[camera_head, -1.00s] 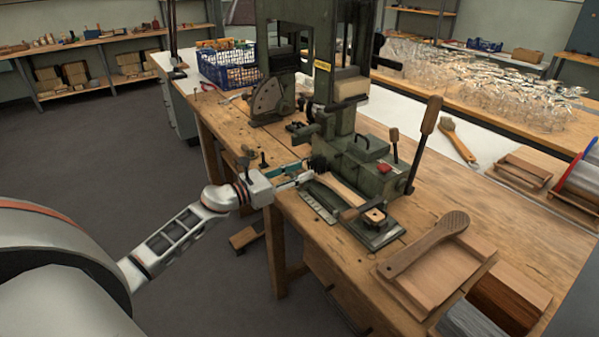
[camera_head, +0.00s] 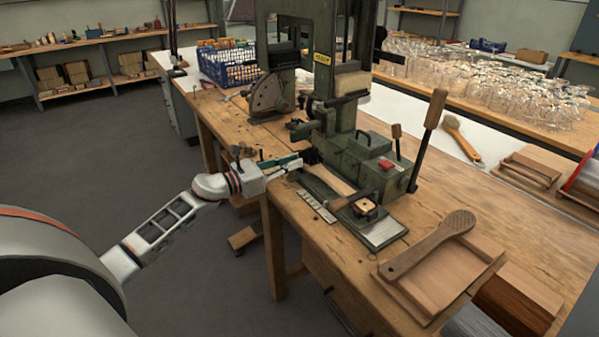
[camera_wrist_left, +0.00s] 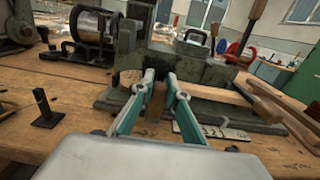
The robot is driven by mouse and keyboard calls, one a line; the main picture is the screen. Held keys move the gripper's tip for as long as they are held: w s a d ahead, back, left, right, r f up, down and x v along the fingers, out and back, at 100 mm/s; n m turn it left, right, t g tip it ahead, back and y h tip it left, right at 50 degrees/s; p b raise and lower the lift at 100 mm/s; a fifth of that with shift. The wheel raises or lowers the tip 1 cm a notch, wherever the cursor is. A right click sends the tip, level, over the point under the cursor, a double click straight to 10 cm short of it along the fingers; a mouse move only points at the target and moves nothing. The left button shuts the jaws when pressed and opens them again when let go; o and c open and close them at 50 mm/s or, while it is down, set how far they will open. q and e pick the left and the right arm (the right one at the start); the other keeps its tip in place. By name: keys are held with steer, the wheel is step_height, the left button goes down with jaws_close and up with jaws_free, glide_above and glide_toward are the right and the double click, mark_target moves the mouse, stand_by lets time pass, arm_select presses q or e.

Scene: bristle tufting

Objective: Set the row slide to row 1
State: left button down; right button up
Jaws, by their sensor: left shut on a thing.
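The tufting machine (camera_head: 352,160) is a green cast-metal machine standing on the wooden bench. The row slide (camera_head: 383,232) runs along its front foot, with a pale wooden brush blank (camera_head: 333,181) lying on it. A light number plate (camera_head: 317,205) lies beside the slide; it also shows in the left wrist view (camera_wrist_left: 215,131), its digits too small to read surely. My left gripper (camera_head: 297,162) is at the slide's left end. In the left wrist view its teal fingers (camera_wrist_left: 160,80) close around a small brownish upright piece, apparently the slide's grip. My right gripper is out of view.
A long lever (camera_head: 427,140) stands upright at the machine's right. A wooden paddle (camera_head: 430,245) lies over a tray at the bench's front. A blue crate (camera_head: 228,66) stands behind. In the wrist view, a wire spool (camera_wrist_left: 88,26) and a black peg (camera_wrist_left: 43,108) stand left.

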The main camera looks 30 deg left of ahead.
arm_select(q)
steer(key=shift+w+a+f, duration=0.1)
steer(key=shift+a+f, duration=0.1)
steer(key=shift+a, duration=0.05)
steer(key=shift+a+r, duration=0.1)
steer(key=shift+r, duration=0.15)
steer(key=c, duration=2)
jaws_free()
steer(key=shift+o, duration=0.2)
steer(key=shift+f, duration=0.1)
steer(key=v, duration=1.2)
